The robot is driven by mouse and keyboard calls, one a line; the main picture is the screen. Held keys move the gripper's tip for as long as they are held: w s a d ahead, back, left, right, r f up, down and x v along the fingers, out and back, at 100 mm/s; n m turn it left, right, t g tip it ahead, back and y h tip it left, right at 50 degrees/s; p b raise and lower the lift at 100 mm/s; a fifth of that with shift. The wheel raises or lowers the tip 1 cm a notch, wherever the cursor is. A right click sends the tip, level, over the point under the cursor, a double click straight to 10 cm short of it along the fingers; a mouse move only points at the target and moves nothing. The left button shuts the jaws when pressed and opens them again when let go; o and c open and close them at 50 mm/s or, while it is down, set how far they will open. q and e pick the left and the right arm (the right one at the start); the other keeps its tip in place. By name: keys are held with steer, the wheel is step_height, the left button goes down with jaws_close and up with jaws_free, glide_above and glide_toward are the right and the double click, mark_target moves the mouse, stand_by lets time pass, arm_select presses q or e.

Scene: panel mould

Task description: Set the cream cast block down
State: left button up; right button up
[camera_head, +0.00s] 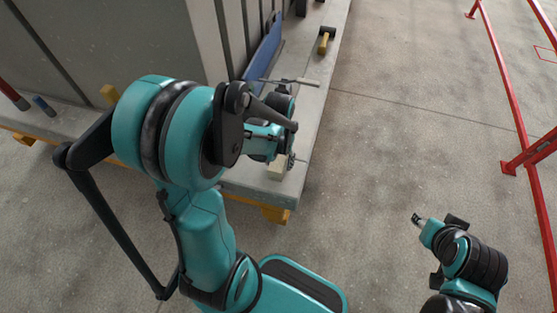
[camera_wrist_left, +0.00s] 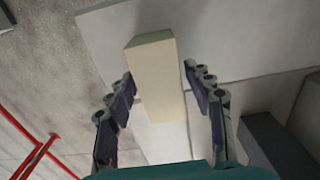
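The cream cast block (camera_wrist_left: 157,80) lies between the two fingers of my left gripper (camera_wrist_left: 160,85) in the left wrist view. A gap shows at the right finger, and the left fingertip is very close to the block's side. The fingers look open around it. In the head view, the block (camera_head: 277,170) shows partly below my left gripper (camera_head: 289,162), at the near end of the grey slab (camera_head: 262,192). Whether it rests fully on the slab is hard to see. My right gripper (camera_head: 417,220) is over bare floor; its fingers are too small to read.
A large grey panel mould (camera_head: 150,40) stands on the slab at the left. A blue plate (camera_head: 265,48) and a yellow-and-black tool (camera_head: 325,41) are farther back. A red frame (camera_head: 512,100) stands at the right. The floor between is clear.

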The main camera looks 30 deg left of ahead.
arm_select(q)
steer(key=shift+r, duration=0.15)
steer(key=shift+r+p, duration=0.35)
step_height(320, 180, up, 11)
steer(key=p, duration=0.4)
steer(key=s+d+r+m+t, duration=0.2)
steer(key=s+d+r+t, duration=0.3)
steer(key=d+r+t, duration=0.2)
steer(key=shift+r+m, duration=0.25)
steer(key=shift+m, duration=0.15)
steer(key=shift+f, duration=0.1)
